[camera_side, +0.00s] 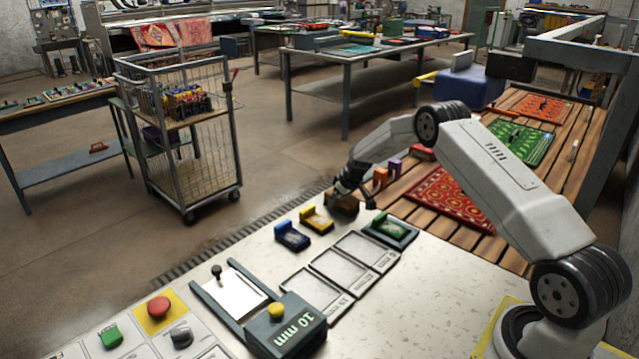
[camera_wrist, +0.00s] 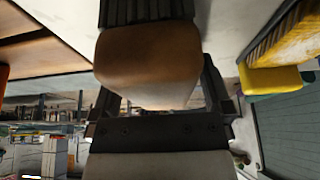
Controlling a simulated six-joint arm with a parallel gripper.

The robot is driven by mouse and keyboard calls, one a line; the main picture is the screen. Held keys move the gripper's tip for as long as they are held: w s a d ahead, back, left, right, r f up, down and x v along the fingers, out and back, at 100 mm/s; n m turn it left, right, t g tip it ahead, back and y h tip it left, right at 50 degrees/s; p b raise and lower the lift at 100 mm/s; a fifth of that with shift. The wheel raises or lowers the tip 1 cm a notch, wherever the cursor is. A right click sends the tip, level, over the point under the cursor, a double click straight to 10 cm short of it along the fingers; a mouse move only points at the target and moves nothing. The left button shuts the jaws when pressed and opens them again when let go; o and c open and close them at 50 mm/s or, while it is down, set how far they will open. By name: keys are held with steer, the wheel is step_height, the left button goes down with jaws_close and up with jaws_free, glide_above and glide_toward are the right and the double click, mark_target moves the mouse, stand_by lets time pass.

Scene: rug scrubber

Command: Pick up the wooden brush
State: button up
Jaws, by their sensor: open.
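The wooden brush (camera_side: 343,204) stands at the far edge of the pale worktop in the side view, a brown block partly hidden by my gripper. In the wrist view the wooden brush (camera_wrist: 148,58) fills the upper middle, with a dark ribbed band along its top edge in the picture. My gripper (camera_side: 355,192) is open right over the brush. In the wrist view the dark fingers of my gripper (camera_wrist: 160,100) show on the left and right of the wooden block. Whether either finger touches it, I cannot tell.
A yellow block (camera_side: 316,219) and a blue block (camera_side: 292,236) sit left of the brush. A green block in a tray (camera_side: 390,230) sits to the right. Orange (camera_side: 380,178) and purple (camera_side: 395,168) blocks stand behind. Empty marked trays (camera_side: 345,265) lie in front.

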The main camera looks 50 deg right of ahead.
steer(key=shift+f, duration=0.25)
stand_by(0.4)
steer(key=c, duration=1.3)
